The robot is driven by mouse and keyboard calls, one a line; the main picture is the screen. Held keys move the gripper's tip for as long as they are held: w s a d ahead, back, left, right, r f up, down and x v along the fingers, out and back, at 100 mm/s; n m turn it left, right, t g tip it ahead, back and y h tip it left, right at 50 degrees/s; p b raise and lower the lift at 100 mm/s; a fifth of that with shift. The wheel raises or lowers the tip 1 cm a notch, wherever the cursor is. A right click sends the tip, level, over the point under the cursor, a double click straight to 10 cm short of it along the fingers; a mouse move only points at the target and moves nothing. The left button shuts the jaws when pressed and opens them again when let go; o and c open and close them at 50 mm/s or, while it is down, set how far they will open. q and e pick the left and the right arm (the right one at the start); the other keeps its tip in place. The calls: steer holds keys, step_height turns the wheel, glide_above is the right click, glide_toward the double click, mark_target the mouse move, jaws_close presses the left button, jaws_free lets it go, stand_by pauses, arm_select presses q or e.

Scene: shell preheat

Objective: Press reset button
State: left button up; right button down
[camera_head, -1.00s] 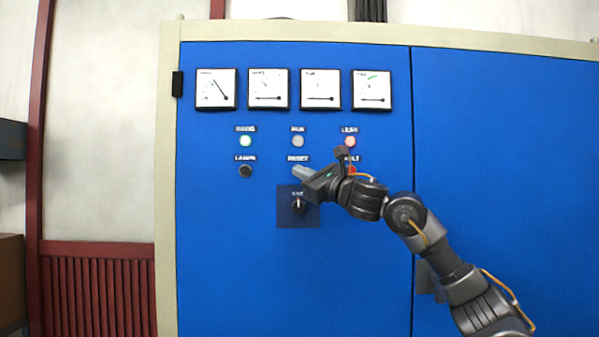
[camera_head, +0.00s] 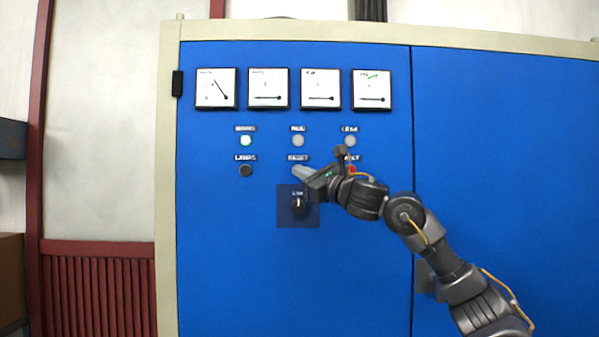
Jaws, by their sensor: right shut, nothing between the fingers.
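The reset button sits below the RESET label (camera_head: 298,158) on the blue cabinet front (camera_head: 230,270). I cannot tell from this view how far the button is pushed in. My left gripper is not in view.
A rotary switch (camera_head: 298,205) on a dark plate is just below my gripper. A red button (camera_head: 351,170) is partly behind my wrist. A black button (camera_head: 246,171) is left. Above are a lit green lamp (camera_head: 246,141), a grey run lamp (camera_head: 298,141) and an unlit leak lamp (camera_head: 350,141).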

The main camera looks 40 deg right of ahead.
steer(key=shift+s+a, duration=0.4)
steer(key=shift+s, duration=0.15)
steer(key=s+a, duration=0.1)
steer(key=s, duration=0.1)
steer(key=s+a, duration=0.2)
stand_by(0.4)
steer(key=shift+w, duration=0.1)
stand_by(0.5)
